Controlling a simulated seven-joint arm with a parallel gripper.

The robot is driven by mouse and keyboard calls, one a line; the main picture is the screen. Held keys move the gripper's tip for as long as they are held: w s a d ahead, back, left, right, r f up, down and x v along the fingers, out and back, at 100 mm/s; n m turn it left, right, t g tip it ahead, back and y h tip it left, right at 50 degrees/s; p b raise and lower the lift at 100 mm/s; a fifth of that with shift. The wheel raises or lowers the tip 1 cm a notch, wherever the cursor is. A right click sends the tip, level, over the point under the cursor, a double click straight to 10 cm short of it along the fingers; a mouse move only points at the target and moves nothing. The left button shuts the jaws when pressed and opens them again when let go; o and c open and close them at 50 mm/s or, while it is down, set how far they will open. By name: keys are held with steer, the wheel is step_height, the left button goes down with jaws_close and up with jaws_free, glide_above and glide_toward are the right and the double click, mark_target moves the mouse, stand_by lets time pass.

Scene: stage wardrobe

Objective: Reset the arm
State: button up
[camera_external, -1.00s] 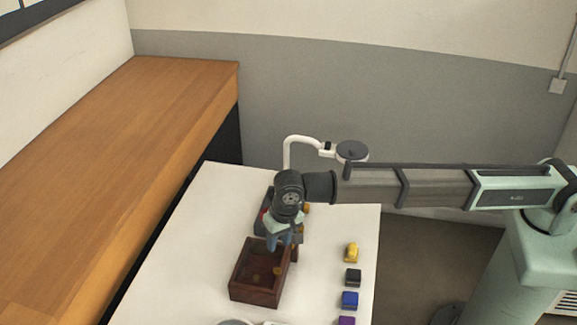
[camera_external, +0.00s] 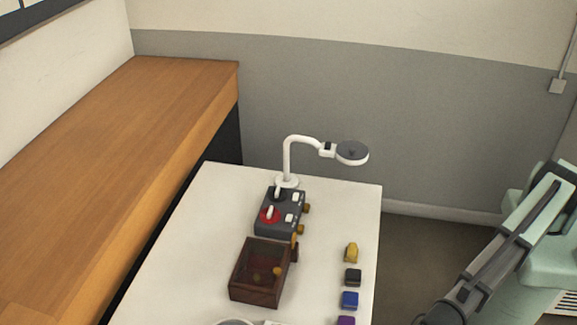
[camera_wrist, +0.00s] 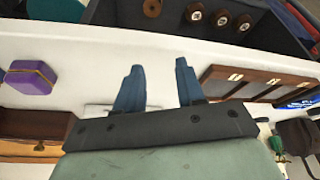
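My gripper (camera_wrist: 160,66) shows in the wrist view with its two blue fingers apart and nothing between them. In the external view my arm is folded back at the right, clear of the white table (camera_external: 190,245), and the gripper itself is out of the picture.
On the white table stand a dark wooden box (camera_external: 255,296), a grey device with switches (camera_external: 278,225), a white lamp (camera_external: 287,155) and several small coloured blocks, one yellow (camera_external: 351,253). The wrist view shows a purple box (camera_wrist: 30,78) and a dark shelf (camera_wrist: 115,13) with spools.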

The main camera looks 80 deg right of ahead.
steer(key=s+f+n, duration=0.1)
steer(key=s+f, duration=0.6)
steer(key=d+f+m+g+h, duration=0.1)
steer(key=d+f+g, duration=0.1)
steer(key=d+f, duration=0.75)
steer(key=d+f+g+h, duration=0.1)
steer(key=d+f, duration=0.4)
steer(key=d, duration=1)
steer(key=d+f+m+g+h, duration=0.1)
steer(key=d+f+g, duration=0.1)
steer(key=d+f, duration=0.75)
steer(key=s+d+f+m+g, duration=0.1)
steer(key=s+d+f, duration=0.1)
steer(key=s+d, duration=0.45)
steer(key=s+d+f+m+g, duration=0.15)
steer(key=s+d, duration=0.25)
steer(key=d, duration=0.6)
steer(key=s+d+f+g+y, duration=0.1)
steer(key=s+d+f+g, duration=0.1)
steer(key=s+d, duration=0.6)
steer(key=s+m+g, duration=0.1)
steer(key=s, duration=0.4)
steer(key=shift+s+y, duration=0.3)
steer(key=shift+s, duration=0.05)
